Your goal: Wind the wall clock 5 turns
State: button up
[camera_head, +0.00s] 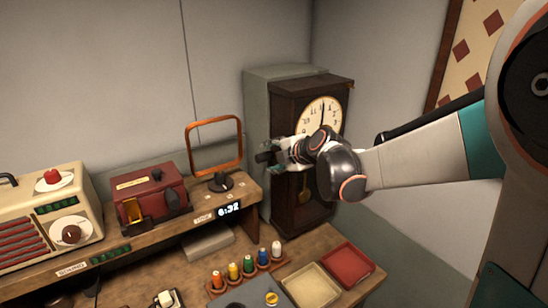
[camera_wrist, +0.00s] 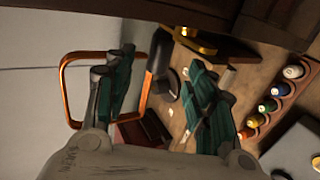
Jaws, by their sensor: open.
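The wall clock (camera_head: 318,115) has a dark brown wooden case, a cream dial and a brass pendulum (camera_head: 305,192) low in its front. It stands upright in the corner. My gripper (camera_head: 266,157) is in front of the case, left of and below the dial; my wrist covers part of the clock. In the wrist view the two green-padded fingers (camera_wrist: 160,75) are spread apart with nothing between them. Dark wood (camera_wrist: 180,12) crosses the top there, probably the clock case. A small brass piece (camera_wrist: 196,43) shows below it; I cannot tell what it is. No winding key is clearly visible.
An orange-framed stand (camera_head: 187,149) is left of my gripper, beside a red machine (camera_head: 150,193) and a cream radio (camera_head: 50,220). Several coloured spools (camera_head: 248,265) line the bench below, with a cream tray (camera_head: 312,286) and a red tray (camera_head: 347,264) to their right.

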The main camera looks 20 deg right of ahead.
aim_at(265, 157)
jog(key=shift+b+x, duration=0.95)
jog(key=shift+x, duration=1.85)
jog(key=shift+w, duration=0.1)
jog(key=c, duration=0.9)
